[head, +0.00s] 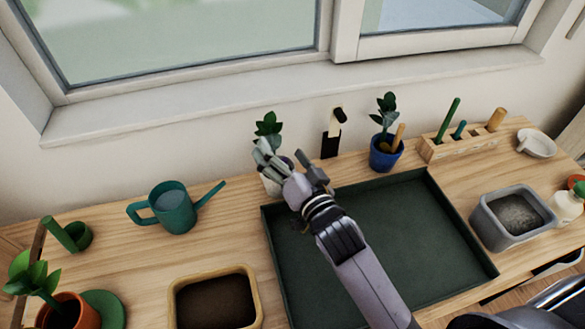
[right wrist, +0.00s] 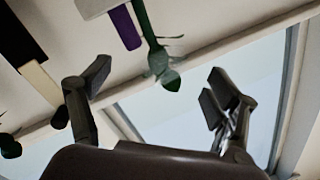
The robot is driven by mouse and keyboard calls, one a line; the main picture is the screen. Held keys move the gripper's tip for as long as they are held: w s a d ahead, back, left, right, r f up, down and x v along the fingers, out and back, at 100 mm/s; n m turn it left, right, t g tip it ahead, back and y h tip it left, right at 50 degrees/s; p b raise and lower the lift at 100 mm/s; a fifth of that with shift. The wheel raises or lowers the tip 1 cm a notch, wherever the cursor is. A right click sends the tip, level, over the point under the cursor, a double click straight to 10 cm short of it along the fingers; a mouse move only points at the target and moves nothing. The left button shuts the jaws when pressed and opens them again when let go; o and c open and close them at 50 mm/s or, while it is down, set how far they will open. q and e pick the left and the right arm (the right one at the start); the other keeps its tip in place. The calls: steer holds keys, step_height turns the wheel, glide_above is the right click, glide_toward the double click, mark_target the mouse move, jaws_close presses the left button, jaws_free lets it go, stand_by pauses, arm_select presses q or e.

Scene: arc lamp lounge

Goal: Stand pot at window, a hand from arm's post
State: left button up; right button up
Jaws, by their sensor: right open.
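The task's pot is not singled out here. A pale pot with a leafy green plant (head: 268,126) stands at the back of the bench by the wall, partly hidden by my right gripper. A blue pot (head: 386,152) with a plant stands to its right, and a terracotta pot (head: 68,312) stands at the front left. My right gripper (head: 284,160) is open in front of the pale pot; its fingers (right wrist: 150,98) are spread in the right wrist view, with green leaves (right wrist: 165,72) beyond them. The window (head: 190,40) is above the bench. I cannot make out a post. My left gripper is not in view.
A dark green tray (head: 440,250) fills the middle of the bench. A teal watering can (head: 174,208), a soil box (head: 255,300), a grey bin (head: 480,222) and a wooden tool rack (head: 440,152) stand around it. The pale window sill (head: 190,103) is bare.

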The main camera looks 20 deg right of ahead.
steer(key=s, duration=0.3)
steer(key=s+d, duration=0.1)
steer(key=s, duration=0.1)
steer(key=shift+s+b, duration=0.25)
steer(key=shift+b, duration=0.05)
